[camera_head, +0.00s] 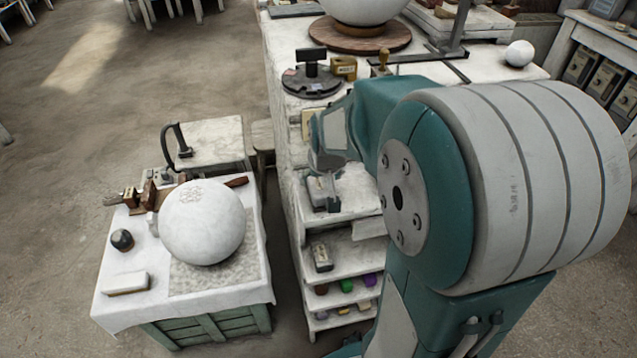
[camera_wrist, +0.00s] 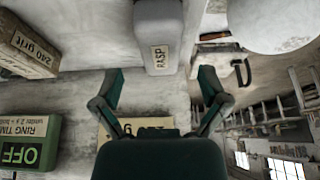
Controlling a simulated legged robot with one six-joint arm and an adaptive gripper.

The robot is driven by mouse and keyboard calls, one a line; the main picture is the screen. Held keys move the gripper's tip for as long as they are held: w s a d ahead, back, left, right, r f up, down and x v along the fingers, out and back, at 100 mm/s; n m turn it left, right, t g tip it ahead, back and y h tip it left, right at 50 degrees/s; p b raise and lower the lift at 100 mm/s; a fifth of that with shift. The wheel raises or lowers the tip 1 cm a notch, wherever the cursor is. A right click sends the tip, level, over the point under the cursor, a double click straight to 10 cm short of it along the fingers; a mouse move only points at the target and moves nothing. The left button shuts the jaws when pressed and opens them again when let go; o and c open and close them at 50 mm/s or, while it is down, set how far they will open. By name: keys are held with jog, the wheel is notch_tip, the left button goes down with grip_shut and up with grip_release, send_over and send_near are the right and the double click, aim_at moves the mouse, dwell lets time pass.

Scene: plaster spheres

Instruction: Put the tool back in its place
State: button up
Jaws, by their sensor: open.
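My gripper (camera_wrist: 162,73) is open, with its two dark green fingers spread apart and nothing between them. A grey block labelled RASP (camera_wrist: 158,22) lies just beyond the fingertips, roughly centred on the gap and apart from them. The head view shows my gripper (camera_head: 325,165) at the left side of the white bench, over its upper shelf. My own arm hides much of the bench there. I cannot tell which thing is the tool or where its place is.
A "240 grit" block (camera_wrist: 32,45) and a green OFF box (camera_wrist: 28,143) lie to the left in the wrist view. A low table (camera_head: 125,308) bears a large plaster sphere (camera_head: 202,222). Lower shelves (camera_head: 352,252) hold small items. Open floor lies left.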

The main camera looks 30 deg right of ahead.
jog(key=d+v, duration=0.1)
jog(key=v, duration=0.7)
jog(key=s+a+r+n+t+y, duration=0.1)
jog(key=s+a+r+n, duration=0.2)
jog(key=s+a, duration=0.9)
jog(key=s, duration=0.2)
jog(key=shift+s+a, duration=0.2)
jog(key=shift+s, duration=0.05)
jog(key=shift+r, duration=0.1)
